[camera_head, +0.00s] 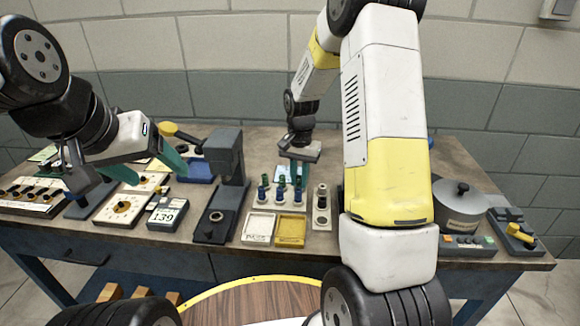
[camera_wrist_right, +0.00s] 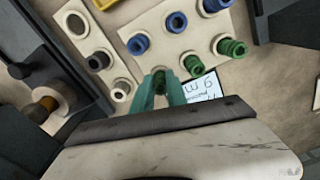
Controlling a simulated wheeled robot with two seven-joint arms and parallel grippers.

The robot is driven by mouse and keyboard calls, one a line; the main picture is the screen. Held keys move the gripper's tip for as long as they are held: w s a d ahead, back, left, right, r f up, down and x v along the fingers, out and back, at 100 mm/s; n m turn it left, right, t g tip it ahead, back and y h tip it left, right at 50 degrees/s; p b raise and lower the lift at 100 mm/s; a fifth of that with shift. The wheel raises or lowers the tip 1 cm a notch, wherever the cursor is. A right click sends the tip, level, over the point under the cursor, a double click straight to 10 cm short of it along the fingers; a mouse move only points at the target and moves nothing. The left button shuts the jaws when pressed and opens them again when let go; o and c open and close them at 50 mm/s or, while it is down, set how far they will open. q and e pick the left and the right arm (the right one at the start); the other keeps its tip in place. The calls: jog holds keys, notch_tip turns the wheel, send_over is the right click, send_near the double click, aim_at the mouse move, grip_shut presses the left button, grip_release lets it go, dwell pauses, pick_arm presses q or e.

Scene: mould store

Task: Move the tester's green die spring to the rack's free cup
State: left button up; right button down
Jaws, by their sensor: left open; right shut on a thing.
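My right gripper (camera_head: 297,170) reaches down over the far side of the rack (camera_head: 262,205). In the right wrist view its green fingertips (camera_wrist_right: 163,98) are shut on a green die spring (camera_wrist_right: 160,80). A pale cup rim shows close to this spring; I cannot tell whether the spring is seated or just above it. The rack also holds blue springs (camera_wrist_right: 138,44) and other green springs (camera_wrist_right: 231,47). The tester (camera_head: 226,155) is a dark press left of the rack; its round pad (camera_head: 214,216) looks empty. My left gripper (camera_head: 128,172) is open and empty over the table's left part.
A white tray (camera_head: 259,228) and a yellow tray (camera_head: 291,230) lie before the rack. A narrow cup block (camera_head: 321,210) stands right of it. A "139" display (camera_head: 164,214) is left of the tester. A grey pot (camera_head: 466,207) stands at the right.

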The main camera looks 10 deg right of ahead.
jog(key=c, duration=1.3)
grip_release()
jog(key=shift+o, duration=0.2)
jog(key=o, duration=0.4)
jog(key=shift+r, duration=3.75)
jog(key=shift+r, duration=0.1)
